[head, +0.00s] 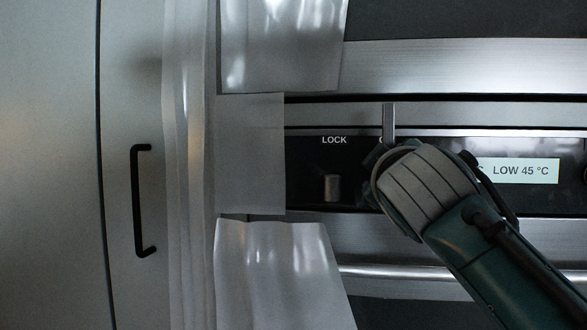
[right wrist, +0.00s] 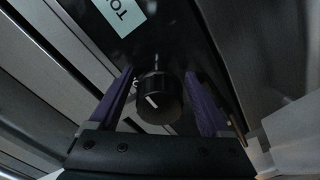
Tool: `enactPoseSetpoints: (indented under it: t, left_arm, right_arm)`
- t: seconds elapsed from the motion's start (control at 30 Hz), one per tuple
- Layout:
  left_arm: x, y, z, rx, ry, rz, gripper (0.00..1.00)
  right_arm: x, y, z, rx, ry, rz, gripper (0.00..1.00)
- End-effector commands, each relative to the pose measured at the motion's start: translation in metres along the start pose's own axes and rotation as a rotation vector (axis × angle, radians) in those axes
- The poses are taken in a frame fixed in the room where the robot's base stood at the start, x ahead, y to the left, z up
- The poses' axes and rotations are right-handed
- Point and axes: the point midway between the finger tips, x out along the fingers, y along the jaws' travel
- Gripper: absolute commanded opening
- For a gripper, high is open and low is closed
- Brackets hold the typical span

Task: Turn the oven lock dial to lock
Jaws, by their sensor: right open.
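The black lock dial (right wrist: 160,100) stands out from the dark panel in the right wrist view, with a white line on its face. My right gripper (right wrist: 160,77) is open, with one purple finger on each side of the dial. I cannot tell whether either finger touches it. In the head view, the wrist of my right gripper (head: 425,185) covers the fingers and part of the oven panel (head: 305,175). The word LOCK shows left of the wrist. A small dim cylindrical shape (head: 332,188) lies below that word; I cannot tell whether it is a knob or a reflection.
A lit display (head: 525,171) reads LOW 45 °C at the right; part of it also shows in the right wrist view (right wrist: 124,14). Wrinkled translucent sheets (head: 282,270) hang left of the panel. A black handle (head: 138,200) is on the far left door.

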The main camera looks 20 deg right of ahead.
Motion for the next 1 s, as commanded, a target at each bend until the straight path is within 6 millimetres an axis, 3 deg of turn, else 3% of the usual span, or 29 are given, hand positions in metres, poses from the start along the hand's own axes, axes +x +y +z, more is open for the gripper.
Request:
enactPoseSetpoints:
  t: [0.17,0.6,1.0]
  left_arm:
    - [0.0,0.0,0.0,0.0,0.0,0.0,0.5]
    - [0.002,0.0,0.001,0.0,-0.001,0.0,0.5]
    - [0.002,0.0,0.001,0.0,-0.001,0.0,0.5]
  right_arm:
    - [-0.011,-0.001,0.0,0.0,0.001,-0.001,0.81]
    - [-0.089,-0.001,0.0,0.002,0.001,-0.002,0.81]
    - [-0.1,0.0,0.0,0.0,0.0,0.0,0.81]
